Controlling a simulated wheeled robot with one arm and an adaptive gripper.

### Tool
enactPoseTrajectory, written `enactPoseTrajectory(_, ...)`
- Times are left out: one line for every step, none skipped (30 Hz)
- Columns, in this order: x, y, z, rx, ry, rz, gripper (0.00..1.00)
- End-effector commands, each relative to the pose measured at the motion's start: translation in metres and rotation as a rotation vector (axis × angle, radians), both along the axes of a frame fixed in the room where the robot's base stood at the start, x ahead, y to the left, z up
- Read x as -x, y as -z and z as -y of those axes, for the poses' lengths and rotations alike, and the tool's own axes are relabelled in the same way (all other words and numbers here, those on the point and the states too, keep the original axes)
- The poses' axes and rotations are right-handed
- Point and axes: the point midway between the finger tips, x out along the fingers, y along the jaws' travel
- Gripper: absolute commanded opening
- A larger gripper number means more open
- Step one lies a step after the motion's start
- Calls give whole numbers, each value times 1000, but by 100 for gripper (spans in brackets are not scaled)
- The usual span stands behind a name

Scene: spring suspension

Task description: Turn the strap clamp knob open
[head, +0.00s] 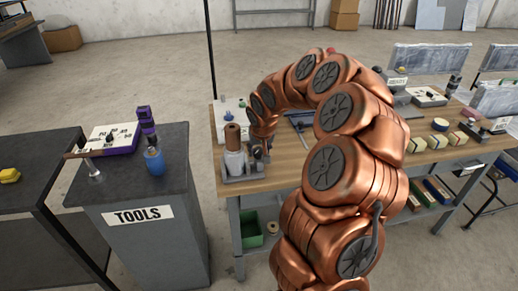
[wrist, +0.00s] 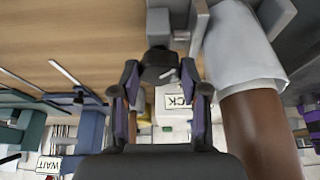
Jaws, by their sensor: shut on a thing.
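The strap clamp knob (wrist: 158,66) is black with a white mark, in the upper middle of the wrist view. My gripper (wrist: 161,76) is shut on it, with one finger on each side. In the head view my gripper (head: 262,143) is at the right side of the clamp fixture (head: 243,174), and the knob is hidden there. A brown cylinder with a white-grey wrap (head: 234,160) stands upright in the fixture. In the wrist view the wrap (wrist: 240,48) and the brown cylinder (wrist: 262,130) are close to the right of my right finger.
The fixture is near the left front corner of a wooden workbench (head: 290,176). A grey tools cabinet (head: 150,240) stands to the left across a gap. Several blocks and small devices (head: 440,124) are farther right on the bench. My arm hides the bench's middle.

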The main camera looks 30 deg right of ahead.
Motion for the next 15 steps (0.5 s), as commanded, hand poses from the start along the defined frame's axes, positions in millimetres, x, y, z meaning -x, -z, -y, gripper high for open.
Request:
enactPoseTrajectory(1, -1, 1, -2, -27, -3, 10)
enactPoseTrajectory(1, -2, 1, -1, -49, -2, 10)
enactPoseTrajectory(1, -2, 1, -2, -80, -1, 10)
enactPoseTrajectory(1, -2, 1, -3, -105, -1, 10)
enactPoseTrajectory(1, -2, 1, -3, -130, -1, 10)
enactPoseTrajectory(1, -2, 1, -3, -163, -1, 10)
enactPoseTrajectory(1, -2, 2, -3, -192, -1, 10)
enactPoseTrajectory(1, -2, 2, -3, -218, -1, 10)
enactPoseTrajectory(1, -2, 2, -5, -254, 0, 10)
enactPoseTrajectory(1, -2, 2, -6, -280, -1, 10)
enactPoseTrajectory(1, -2, 2, -5, -308, -1, 10)
enactPoseTrajectory(1, -1, 2, -5, -344, -1, 10)
enactPoseTrajectory(1, -1, 2, -5, -371, -1, 10)
enactPoseTrajectory(1, -1, 2, -6, -397, -1, 10)
enactPoseTrajectory(1, -1, 2, -5, -431, 1, 10)
